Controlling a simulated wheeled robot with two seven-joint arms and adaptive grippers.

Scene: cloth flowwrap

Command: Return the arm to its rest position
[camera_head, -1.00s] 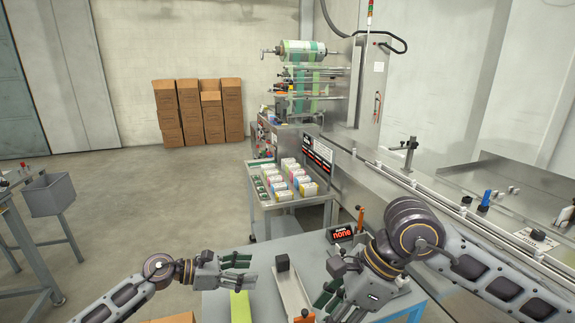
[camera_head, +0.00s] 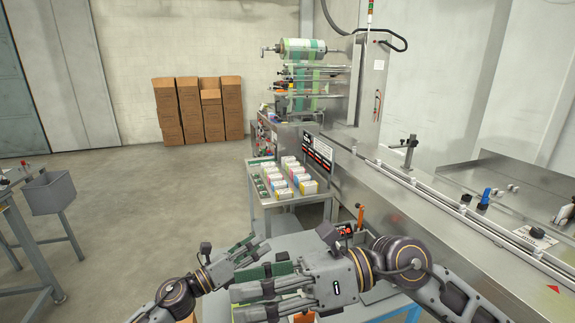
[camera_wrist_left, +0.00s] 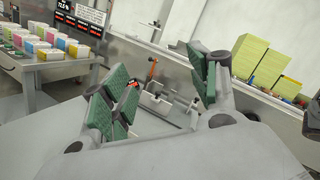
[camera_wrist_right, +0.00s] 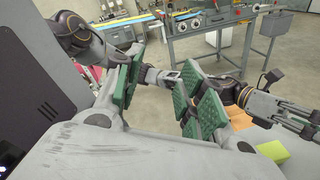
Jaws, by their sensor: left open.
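In the head view my left gripper (camera_head: 250,249) reaches up and right over the work table. Its green-padded fingers are apart and empty, and they show spread in the left wrist view (camera_wrist_left: 155,88). My right gripper (camera_head: 252,281) lies just below it over the same table, its fingers pointing left. In the right wrist view (camera_wrist_right: 165,92) its green-padded fingers are apart with nothing between them. The two grippers overlap closely in the head view; I cannot tell whether they touch. The right gripper and arm hide most of the table's middle.
The grey work table (camera_head: 300,243) is below both grippers. A steel side table with small cartons (camera_head: 290,177) stands beyond it. The wrapping machine's conveyor (camera_head: 415,190) runs along the right. Brown boxes (camera_head: 200,110) stand by the wall.

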